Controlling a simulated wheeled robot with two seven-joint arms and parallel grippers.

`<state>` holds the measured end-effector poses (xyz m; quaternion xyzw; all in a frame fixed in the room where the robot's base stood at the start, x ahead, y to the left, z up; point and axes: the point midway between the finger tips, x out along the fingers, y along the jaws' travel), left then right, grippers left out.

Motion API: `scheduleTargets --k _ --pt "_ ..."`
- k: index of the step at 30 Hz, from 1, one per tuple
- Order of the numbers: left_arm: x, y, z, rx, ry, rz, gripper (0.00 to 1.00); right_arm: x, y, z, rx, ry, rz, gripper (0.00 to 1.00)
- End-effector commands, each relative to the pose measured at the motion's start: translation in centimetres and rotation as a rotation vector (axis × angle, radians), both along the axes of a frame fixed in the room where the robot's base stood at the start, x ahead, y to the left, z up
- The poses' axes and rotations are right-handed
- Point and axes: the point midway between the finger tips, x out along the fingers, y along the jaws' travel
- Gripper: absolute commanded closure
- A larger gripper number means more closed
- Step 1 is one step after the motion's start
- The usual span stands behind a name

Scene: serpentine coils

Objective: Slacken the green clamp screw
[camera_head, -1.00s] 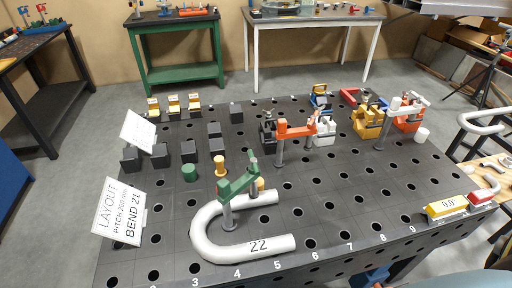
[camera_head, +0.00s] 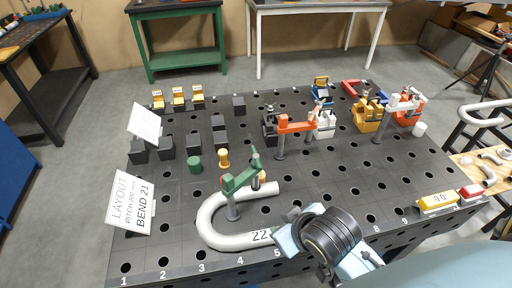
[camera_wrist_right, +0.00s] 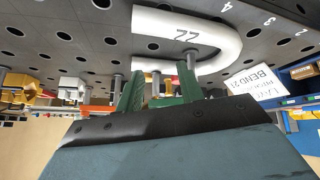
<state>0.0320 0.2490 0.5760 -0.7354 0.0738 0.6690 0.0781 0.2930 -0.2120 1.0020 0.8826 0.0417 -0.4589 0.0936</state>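The green clamp (camera_head: 238,180) sits on a grey post inside the bend of the silver U-shaped pipe marked 22 (camera_head: 212,232). Its upright screw with a green handle (camera_head: 255,158) is at the far end of the clamp arm. My right gripper (camera_head: 291,214) comes in from the lower right, over the pipe's near leg, apart from the clamp. In the right wrist view, my gripper's two green fingers (camera_wrist_right: 160,88) stand apart, with green of the clamp (camera_wrist_right: 167,101) showing between and beyond them. Nothing is seen held. My left gripper is out of view.
A layout sign (camera_head: 131,202) stands at the left edge.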

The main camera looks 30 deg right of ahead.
Motion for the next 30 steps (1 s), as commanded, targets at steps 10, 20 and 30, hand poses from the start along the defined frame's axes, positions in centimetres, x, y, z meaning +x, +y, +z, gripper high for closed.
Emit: scheduleTargets --k 10,20,30 --pt "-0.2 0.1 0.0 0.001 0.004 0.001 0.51 13.2 4.4 11.9 -0.074 -0.677 0.152 0.62" --pt "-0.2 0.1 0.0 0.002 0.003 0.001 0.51 15.6 17.3 28.9 -0.173 -1.539 0.749 0.62" --pt "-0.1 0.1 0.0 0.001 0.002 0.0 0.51 9.7 25.1 25.7 -0.426 -1.756 1.899 0.62"
